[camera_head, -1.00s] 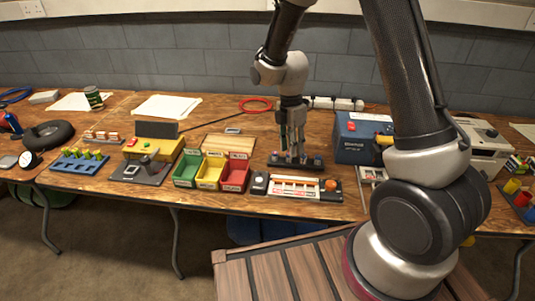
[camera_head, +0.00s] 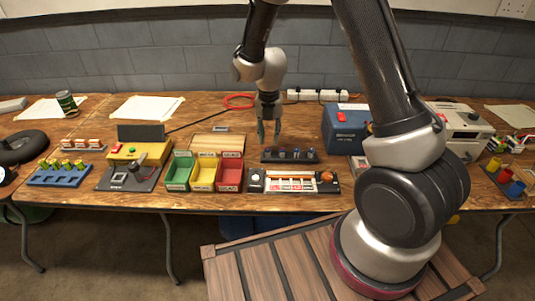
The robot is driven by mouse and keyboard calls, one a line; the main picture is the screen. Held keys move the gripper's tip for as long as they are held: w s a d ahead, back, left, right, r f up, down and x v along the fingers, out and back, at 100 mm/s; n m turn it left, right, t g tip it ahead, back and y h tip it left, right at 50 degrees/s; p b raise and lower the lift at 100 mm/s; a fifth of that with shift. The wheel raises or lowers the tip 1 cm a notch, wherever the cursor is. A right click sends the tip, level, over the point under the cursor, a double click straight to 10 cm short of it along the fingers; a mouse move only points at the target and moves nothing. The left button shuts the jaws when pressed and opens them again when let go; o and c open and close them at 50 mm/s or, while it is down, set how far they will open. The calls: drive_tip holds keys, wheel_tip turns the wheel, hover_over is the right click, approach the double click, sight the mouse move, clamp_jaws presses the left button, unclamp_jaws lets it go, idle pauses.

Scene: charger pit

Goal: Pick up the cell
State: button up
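Several small cells (camera_head: 296,153) stand in a black rack (camera_head: 289,160) on the wooden bench. My gripper (camera_head: 269,138) hangs pointing down above the bench, just behind and above the left end of the rack. Its two fingers look apart, and I see no cell between them. The view is too small to make out the markings of the cells.
A charger-like tray with white slots (camera_head: 291,182) lies in front of the rack. Green (camera_head: 178,174), yellow (camera_head: 204,174) and red (camera_head: 229,174) bins stand to its left. A blue box (camera_head: 345,130) stands to the right, and a white power strip (camera_head: 318,95) lies behind.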

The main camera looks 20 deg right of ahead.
sight(268, 148)
drive_tip(key=f, duration=0.5)
drive_tip(key=shift+s+a+f, duration=0.25)
drive_tip(key=shift+a+f, duration=0.05)
drive_tip(key=shift+f, duration=0.1)
clamp_jaws()
